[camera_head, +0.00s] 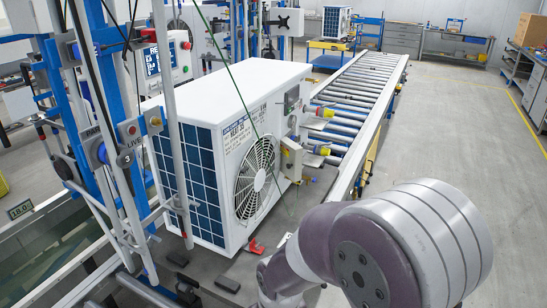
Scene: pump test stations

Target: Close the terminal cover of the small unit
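The white unit (215,105) stands upright in the middle of the view, with a blue grille on its left face and a round fan guard at its front. A small pale box (291,160) is fixed to its right side, with yellow and red fittings close by. Above it is a dark recessed panel (291,99) on the same side. I cannot tell for certain which of these is the terminal cover, or whether it is open. My arm comes in at the lower right, in front of the unit. Neither gripper can be made out.
A roller conveyor (367,82) runs back from the unit's right side. Another unit (337,22) stands far behind. A blue frame with hanging cables and hoses (103,130) is close at the left. A small red object (255,246) lies below the fan. The floor at right is clear.

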